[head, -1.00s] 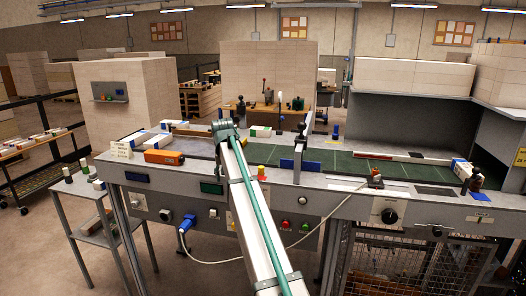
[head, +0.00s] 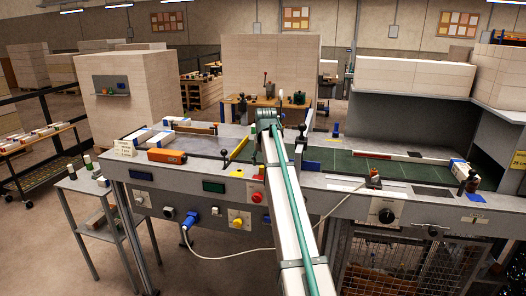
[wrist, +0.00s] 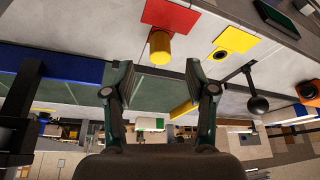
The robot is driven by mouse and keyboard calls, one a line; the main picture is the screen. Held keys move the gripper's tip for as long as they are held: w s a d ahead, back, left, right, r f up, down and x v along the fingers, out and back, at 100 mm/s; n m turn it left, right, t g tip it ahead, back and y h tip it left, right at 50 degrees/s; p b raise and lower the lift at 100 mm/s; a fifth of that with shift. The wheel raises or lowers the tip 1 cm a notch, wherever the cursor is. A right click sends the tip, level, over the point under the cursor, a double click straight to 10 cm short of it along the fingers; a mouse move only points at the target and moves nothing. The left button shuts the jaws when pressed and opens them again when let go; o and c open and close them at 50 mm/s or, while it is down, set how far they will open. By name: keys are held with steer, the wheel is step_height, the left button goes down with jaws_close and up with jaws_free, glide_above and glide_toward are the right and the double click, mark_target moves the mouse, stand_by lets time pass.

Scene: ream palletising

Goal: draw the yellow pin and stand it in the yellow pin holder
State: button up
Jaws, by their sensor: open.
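The yellow pin (wrist: 160,47) sticks out of a red plate (wrist: 172,16) on the grey bench edge in the wrist view. Beside it lies a yellow plate with a dark hole (wrist: 237,38), which looks like the yellow pin holder; the hole appears empty. In the head view the yellow plate (head: 238,174) is left of the red plate, which is partly beside my arm. My gripper (wrist: 157,75) is open and empty, its fingertips spread either side of the pin's line and short of it. My gripper (head: 268,118) shows only from behind in the head view.
A black ball-ended lever (wrist: 257,103) stands right of my fingers in the wrist view. A blue bar (wrist: 75,70) lies to the left. A slanted yellow bar (head: 236,150) stands behind the plates. An orange box (head: 167,156) lies on the bench at left. Green bed lies at right.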

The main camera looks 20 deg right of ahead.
mark_target(262, 166)
steer(key=shift+p+x, duration=0.55)
steer(key=shift+x, duration=1.8)
steer(key=shift+c, duration=0.3)
steer(key=shift+r, duration=0.1)
jaws_close()
steer(key=c, duration=0.6)
jaws_free()
jaws_close()
steer(key=shift+r, duration=0.2)
steer(key=shift+r+p, duration=1.25)
steer(key=shift+r, duration=1.35)
